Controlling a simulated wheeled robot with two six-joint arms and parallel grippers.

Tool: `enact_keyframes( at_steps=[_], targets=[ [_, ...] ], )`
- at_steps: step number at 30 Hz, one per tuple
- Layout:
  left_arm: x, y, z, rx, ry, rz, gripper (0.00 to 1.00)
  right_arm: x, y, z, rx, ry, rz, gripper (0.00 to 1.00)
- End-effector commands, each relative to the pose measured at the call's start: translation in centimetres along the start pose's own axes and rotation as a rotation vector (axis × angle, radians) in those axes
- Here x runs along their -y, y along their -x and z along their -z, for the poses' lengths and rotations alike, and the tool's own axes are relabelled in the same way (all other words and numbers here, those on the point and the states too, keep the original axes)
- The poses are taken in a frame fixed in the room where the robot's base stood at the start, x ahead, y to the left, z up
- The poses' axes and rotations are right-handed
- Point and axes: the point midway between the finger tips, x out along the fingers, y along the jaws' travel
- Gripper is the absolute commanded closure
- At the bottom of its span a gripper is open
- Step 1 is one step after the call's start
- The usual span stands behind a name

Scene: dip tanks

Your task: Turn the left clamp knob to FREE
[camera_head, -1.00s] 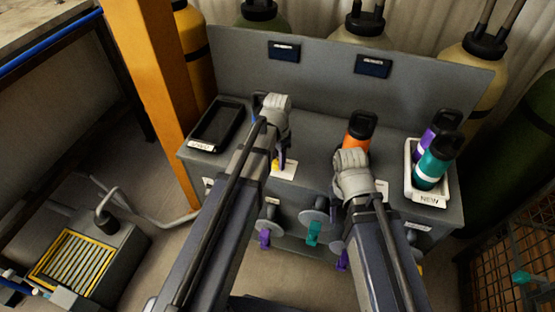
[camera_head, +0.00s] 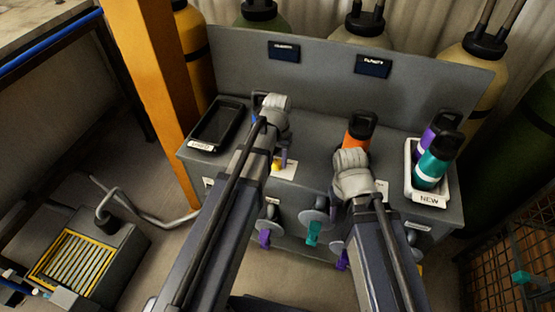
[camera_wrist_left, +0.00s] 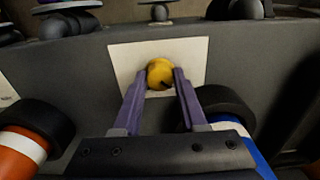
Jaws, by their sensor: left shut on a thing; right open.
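The left clamp knob (camera_head: 275,166) is a small yellow knob on a white plate (camera_head: 288,171) on the bench's front part. In the left wrist view, the two purple fingers of my left gripper (camera_wrist_left: 160,78) are shut on either side of the yellow knob (camera_wrist_left: 160,72), with the white plate (camera_wrist_left: 193,52) behind it. A dark mark shows on the knob; no wording is readable on the plate. My left gripper also shows in the head view (camera_head: 281,160). My right gripper (camera_head: 354,174) is above the bench, in front of the orange bottle (camera_head: 357,134); its fingers are largely hidden.
A white tray (camera_head: 429,199) labelled NEW holds purple and teal bottles on the right. A black tray (camera_head: 220,125) lies on the left. Several valves with purple and teal handles (camera_head: 313,233) hang below the front edge. An orange post (camera_head: 152,80) stands left.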

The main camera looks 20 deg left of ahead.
Motion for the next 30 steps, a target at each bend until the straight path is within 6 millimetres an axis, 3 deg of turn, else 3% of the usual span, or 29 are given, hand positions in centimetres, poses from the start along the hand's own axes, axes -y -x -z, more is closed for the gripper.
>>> enact_keyframes(
  at_steps=[14,15,22,30],
  targets=[
    [-0.01,-0.01,-0.03,0.001,0.012,0.0,1.0,0.0,-0.01,0.0,0.0,0.0,0.0,0.5],
    [-0.01,-0.01,-0.03,0.001,0.012,0.0,0.55,0.0,-0.01,0.0,0.0,0.0,0.0,0.5],
    [0.0,-0.01,-0.02,0.0,0.011,0.0,0.29,0.0,-0.01,0.0,0.0,0.0,0.0,0.5],
    [0.0,0.03,-0.01,0.0,0.01,0.0,0.28,0.0,0.03,0.0,0.0,0.0,0.0,0.5]
  ],
)
